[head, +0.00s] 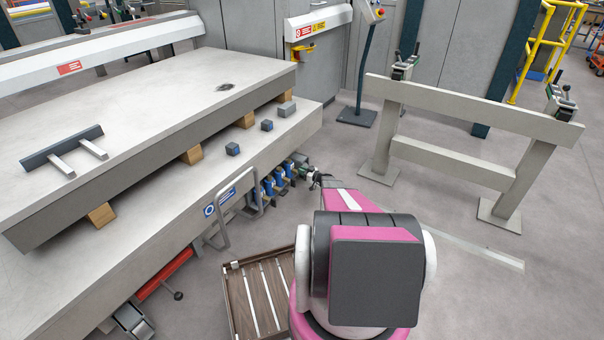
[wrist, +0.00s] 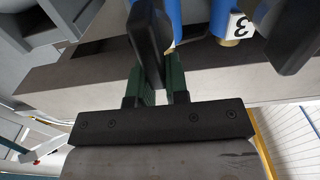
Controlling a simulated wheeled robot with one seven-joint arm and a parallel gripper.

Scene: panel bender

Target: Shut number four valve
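A row of blue valves (head: 268,186) with dark levers is under the right edge of the lower grey bed in the head view. My gripper (head: 314,179) is close to the row's right end. In the wrist view, my gripper's two green-sided fingers (wrist: 159,85) stand apart with a narrow gap. A black lever (wrist: 148,40) reaches down over the left finger; contact is unclear. A blue valve body (wrist: 196,12) is behind it. Beside it is a blue valve (wrist: 224,15) labelled 3. Another dark lever (wrist: 290,35) is at the right. No label 4 is readable.
The grey bed (head: 100,262) overhangs the valves. A metal hoop handle (head: 215,220) stands left of the row. A slatted brown tray (head: 232,300) lies on the floor nearby. A beige rail frame (head: 470,115) stands to the right, with open floor before it.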

